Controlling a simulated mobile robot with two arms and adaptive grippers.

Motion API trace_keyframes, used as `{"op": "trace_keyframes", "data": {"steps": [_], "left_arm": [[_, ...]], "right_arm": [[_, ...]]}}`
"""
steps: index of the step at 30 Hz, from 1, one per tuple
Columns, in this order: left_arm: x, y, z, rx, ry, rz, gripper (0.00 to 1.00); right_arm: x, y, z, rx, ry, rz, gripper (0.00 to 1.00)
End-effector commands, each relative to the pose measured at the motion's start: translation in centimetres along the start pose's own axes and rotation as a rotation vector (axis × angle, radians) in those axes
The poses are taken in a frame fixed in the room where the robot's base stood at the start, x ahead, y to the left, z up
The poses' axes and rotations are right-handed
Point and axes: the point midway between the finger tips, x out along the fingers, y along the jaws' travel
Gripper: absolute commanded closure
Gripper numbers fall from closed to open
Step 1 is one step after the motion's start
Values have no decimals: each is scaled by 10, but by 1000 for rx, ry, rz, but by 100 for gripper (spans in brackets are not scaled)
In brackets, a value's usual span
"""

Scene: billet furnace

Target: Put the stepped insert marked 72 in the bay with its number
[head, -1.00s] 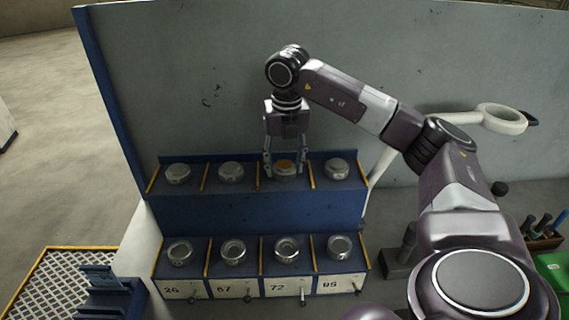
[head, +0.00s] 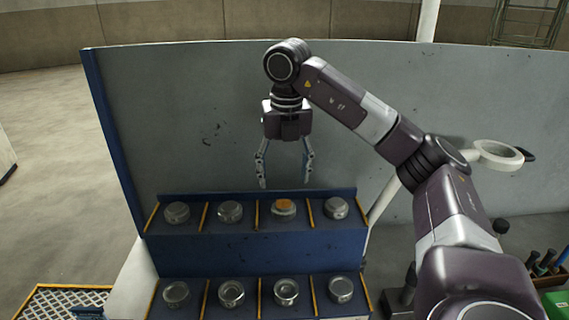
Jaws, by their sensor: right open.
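My right gripper (head: 285,182) hangs open and empty, fingers down, just above the upper row of the blue rack (head: 225,248). Below it a round metal insert with an orange top (head: 284,207) sits in the third upper bay from the left, apart from the fingers. No number can be read on it. The lower row's third bay, labelled 72 in the earlier frame, holds a round metal piece with a hollow top (head: 286,291). The number labels are now below the picture. My left gripper is not in view.
The other upper bays hold similar metal pieces, such as the leftmost (head: 177,212) and rightmost (head: 336,208). Yellow dividers separate the bays. A grey panel (head: 200,120) stands behind the rack. A white ring-shaped fixture (head: 497,154) is at right.

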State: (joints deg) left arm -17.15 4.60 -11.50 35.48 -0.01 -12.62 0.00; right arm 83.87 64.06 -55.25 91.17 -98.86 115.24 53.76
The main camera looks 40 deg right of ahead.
Motion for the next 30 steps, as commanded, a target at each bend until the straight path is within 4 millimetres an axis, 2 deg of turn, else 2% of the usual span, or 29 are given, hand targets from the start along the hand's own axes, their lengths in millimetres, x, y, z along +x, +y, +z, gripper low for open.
{"op": "trace_keyframes", "data": {"steps": [1,3,9,30], "left_arm": [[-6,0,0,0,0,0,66],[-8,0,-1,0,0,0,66],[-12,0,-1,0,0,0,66],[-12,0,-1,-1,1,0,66]], "right_arm": [[-11,0,1,1,-3,1,39],[-18,0,1,1,-2,1,39],[-28,0,0,2,1,0,39],[-28,0,0,1,1,0,39]]}}
